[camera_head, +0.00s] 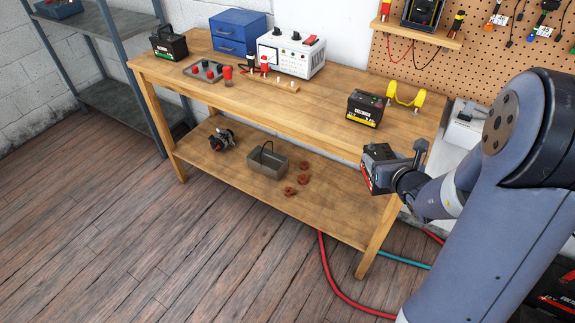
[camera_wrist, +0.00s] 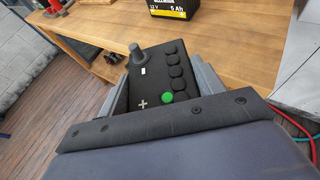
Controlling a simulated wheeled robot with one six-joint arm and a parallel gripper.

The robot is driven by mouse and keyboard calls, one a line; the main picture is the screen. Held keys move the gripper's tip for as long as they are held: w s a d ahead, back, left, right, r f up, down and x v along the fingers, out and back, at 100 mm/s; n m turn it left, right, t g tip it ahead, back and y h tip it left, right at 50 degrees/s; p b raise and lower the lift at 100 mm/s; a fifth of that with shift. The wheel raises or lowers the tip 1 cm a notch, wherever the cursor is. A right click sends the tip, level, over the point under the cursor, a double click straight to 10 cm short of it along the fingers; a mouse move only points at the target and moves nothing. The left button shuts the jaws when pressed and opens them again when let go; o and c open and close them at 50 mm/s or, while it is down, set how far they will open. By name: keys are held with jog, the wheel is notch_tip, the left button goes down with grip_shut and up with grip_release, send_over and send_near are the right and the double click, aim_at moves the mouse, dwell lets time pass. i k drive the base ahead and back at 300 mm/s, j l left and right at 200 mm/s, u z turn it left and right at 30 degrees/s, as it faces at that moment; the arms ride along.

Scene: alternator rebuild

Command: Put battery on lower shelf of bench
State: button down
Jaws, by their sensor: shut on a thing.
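My gripper (camera_head: 384,166) is shut on a dark battery (camera_head: 367,181) with a red patch on its side. It is at the right front end of the wooden bench (camera_head: 290,105), below the height of the bench top and in front of the right end of the lower shelf (camera_head: 325,205). In the wrist view, the battery's black top (camera_wrist: 158,78) sits between the two grey fingers, with a grey post, a row of round caps, a plus sign and a green dot. Most of its body is hidden. I cannot tell whether it touches the bench.
The shelf bears an alternator-like part (camera_head: 221,140), a grey basket (camera_head: 266,163) and several rusty rings (camera_head: 291,191); its right part is clear. A yellow-labelled battery (camera_head: 366,108) and a green-marked battery (camera_head: 169,43) stand on the bench top. A red hose (camera_head: 335,285) lies on the floor.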

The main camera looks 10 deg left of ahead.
aim_at(343, 207)
jog(key=i+j+z, duration=0.1)
jog(key=j, duration=0.55)
jog(key=i+j+z, duration=0.1)
jog(key=j, duration=0.5)
jog(key=j+z, duration=0.1)
jog(key=j, duration=0.55)
jog(key=i, duration=0.05)
